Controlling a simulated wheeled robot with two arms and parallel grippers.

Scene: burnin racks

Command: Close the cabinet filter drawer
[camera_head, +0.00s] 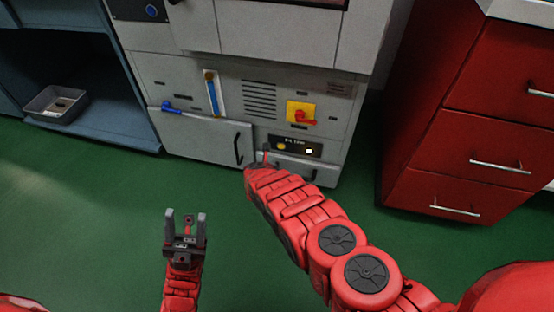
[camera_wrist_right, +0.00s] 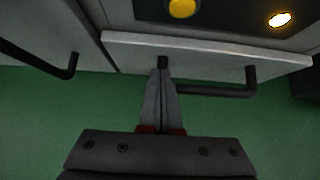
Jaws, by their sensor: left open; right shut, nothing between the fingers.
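The filter drawer (camera_head: 326,174) is the light grey front low on the right of the grey cabinet, below the black panel. In the right wrist view the drawer (camera_wrist_right: 215,67) shows a pale top edge and a black bar handle (camera_wrist_right: 215,92). It seems to stand slightly proud of the cabinet; how far is unclear. My right gripper (camera_wrist_right: 162,72) is shut and empty, its tips at the handle's left end; contact cannot be told. In the head view its arm partly hides the drawer. My left gripper (camera_head: 187,217) is open and empty above the green floor.
A grey door (camera_head: 200,135) with a black handle is left of the drawer. The cabinet has a red knob on a yellow plate (camera_head: 301,112) and a blue lever (camera_head: 170,107). A red drawer unit (camera_head: 460,135) stands right, a blue shelf with a grey bin (camera_head: 56,105) left.

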